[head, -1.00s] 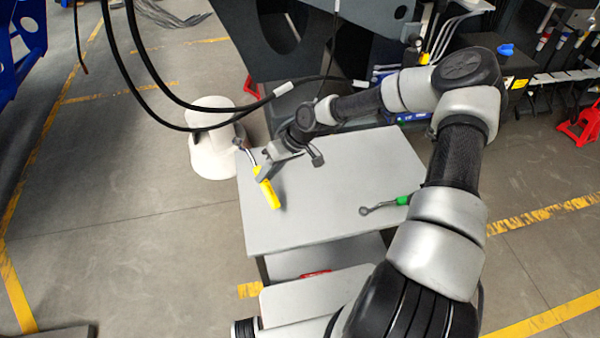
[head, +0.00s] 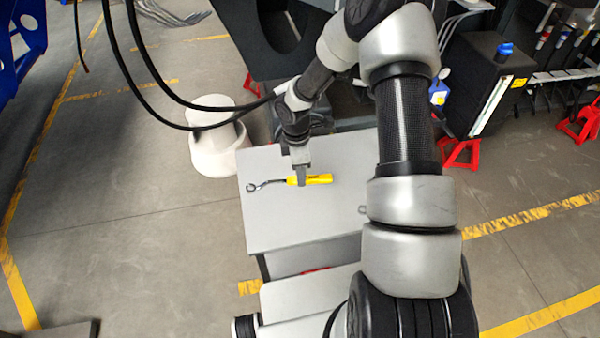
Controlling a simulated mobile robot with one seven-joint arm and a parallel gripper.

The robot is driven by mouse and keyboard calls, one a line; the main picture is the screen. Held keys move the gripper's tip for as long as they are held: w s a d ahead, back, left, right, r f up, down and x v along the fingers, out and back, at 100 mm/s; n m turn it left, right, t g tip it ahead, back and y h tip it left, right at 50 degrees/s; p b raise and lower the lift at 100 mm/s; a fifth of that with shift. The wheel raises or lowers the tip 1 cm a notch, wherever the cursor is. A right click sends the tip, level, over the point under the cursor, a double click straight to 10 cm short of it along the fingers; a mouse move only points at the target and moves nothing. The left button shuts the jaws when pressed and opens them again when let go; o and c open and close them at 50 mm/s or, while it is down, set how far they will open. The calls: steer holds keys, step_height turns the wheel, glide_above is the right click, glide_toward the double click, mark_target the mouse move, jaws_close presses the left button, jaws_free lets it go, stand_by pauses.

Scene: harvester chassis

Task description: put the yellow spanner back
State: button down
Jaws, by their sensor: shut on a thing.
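The yellow spanner (head: 318,179) has a yellow handle on the right and a grey metal ring end pointing left. It lies level across the picture, over or on the grey table top (head: 280,222); I cannot tell whether it touches the surface. My gripper (head: 300,181) comes down from above and is shut on the yellow handle near its left part. The fingers hide a small piece of the handle.
A white stool-like object (head: 218,150) stands left of the table. Black cables (head: 150,75) hang at the upper left. Red stands (head: 460,153) are at the right.

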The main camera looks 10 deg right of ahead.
steer(key=shift+r, duration=0.1)
steer(key=shift+f+b, duration=3.05)
steer(key=shift+f, duration=0.95)
steer(key=c, duration=1.5)
jaws_free()
steer(key=r, duration=1.1)
steer(key=a+r, duration=0.1)
steer(key=r, duration=0.5)
steer(key=shift+r+p, duration=0.25)
steer(key=shift+p, duration=0.15)
